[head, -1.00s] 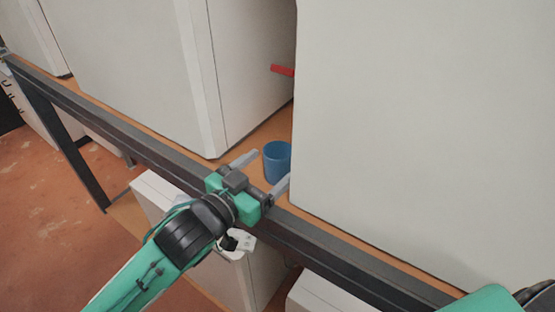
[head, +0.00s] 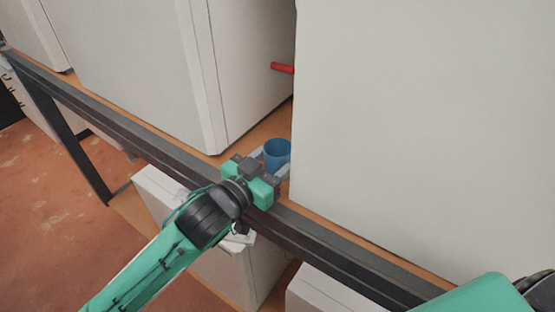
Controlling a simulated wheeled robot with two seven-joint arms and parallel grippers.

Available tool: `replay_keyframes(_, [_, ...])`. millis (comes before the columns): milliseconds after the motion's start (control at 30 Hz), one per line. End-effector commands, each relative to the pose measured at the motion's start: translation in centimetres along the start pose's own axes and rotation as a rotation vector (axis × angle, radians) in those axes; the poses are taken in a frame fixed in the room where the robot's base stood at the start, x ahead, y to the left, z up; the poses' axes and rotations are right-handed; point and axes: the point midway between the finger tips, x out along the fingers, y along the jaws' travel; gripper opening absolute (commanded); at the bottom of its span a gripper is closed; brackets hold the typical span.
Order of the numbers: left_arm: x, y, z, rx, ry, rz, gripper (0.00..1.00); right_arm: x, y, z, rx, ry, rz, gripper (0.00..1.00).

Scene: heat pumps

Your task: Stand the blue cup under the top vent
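The blue cup (head: 278,153) stands upright on the orange-brown shelf top, in the gap between two large white units. My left gripper (head: 270,160) reaches over the dark front rail to the cup. Its fingers are spread, one at the cup's left side and one at its lower right; whether they touch it is not clear. A red pipe (head: 283,68) sticks out from the left unit's side, behind and above the cup. No vent can be made out. My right gripper is out of view; only part of that arm shows at the bottom right.
The left white unit (head: 150,70) and the right white unit (head: 420,130) leave a narrow gap around the cup. A dark rail (head: 130,133) runs along the shelf's front edge. More white boxes (head: 330,292) stand below.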

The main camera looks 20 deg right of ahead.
Motion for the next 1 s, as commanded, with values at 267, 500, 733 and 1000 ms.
replay_keyframes(267, [0.0,0.0,-1.1,0.001,0.003,0.001,0.24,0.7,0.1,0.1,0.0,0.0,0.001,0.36])
replay_keyframes(500, [-0.9,-0.1,-3.2,0.001,0.001,0.0,0.24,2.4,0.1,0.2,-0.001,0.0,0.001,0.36])
replay_keyframes(733, [-6.6,-0.2,-3.0,0.002,0.002,-0.001,0.24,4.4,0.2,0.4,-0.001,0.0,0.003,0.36])
replay_keyframes(1000, [-13.7,-0.2,-3.6,0.001,-0.002,-0.001,0.24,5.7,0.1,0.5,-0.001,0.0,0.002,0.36])
